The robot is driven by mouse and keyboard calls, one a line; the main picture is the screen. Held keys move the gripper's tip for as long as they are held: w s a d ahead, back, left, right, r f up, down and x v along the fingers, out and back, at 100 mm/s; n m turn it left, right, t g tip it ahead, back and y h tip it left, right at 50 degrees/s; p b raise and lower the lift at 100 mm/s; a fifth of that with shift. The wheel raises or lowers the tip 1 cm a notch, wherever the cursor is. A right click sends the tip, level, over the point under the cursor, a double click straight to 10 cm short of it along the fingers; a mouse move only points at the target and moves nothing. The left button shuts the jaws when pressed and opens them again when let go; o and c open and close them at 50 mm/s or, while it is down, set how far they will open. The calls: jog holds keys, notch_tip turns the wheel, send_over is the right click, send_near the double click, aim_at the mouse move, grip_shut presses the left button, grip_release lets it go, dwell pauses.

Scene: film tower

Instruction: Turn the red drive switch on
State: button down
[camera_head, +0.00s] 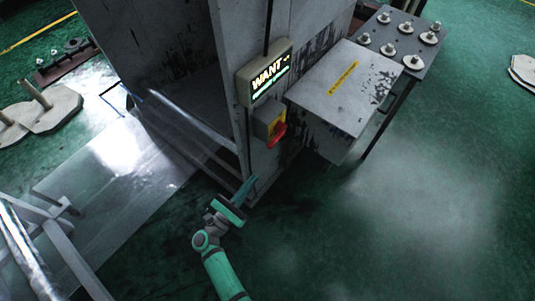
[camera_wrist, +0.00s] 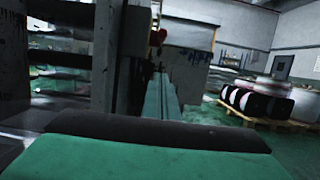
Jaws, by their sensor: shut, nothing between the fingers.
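The red drive switch (camera_head: 277,134) is a red handle on a yellow plate on the front of a small grey box, fixed to the pale machine's side panel below a lit display. In the wrist view the red switch (camera_wrist: 157,37) shows small, ahead of and above the fingers. My gripper (camera_head: 249,185) is shut and empty. In the head view it is below and left of the switch, apart from it, near the panel's lower edge. In the wrist view its green fingers (camera_wrist: 160,95) lie together, pointing forward. I cannot read which position the handle is in.
The lit display (camera_head: 266,73) reads "WANT" above the switch. A grey metal cabinet (camera_head: 345,85) juts out to the right of the switch, with a table of knobbed parts (camera_head: 420,51) behind. Green floor (camera_head: 430,210) is open at right. Metal rails (camera_head: 40,225) stand at left.

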dwell(0.3)
jog(key=w+d+r, duration=0.5)
jog(key=w+r, duration=0.1)
jog(key=w, duration=0.2)
jog(key=shift+d+r, duration=0.25)
jog(key=shift+d, duration=0.1)
dwell(0.5)
jog(key=shift+r, duration=0.3)
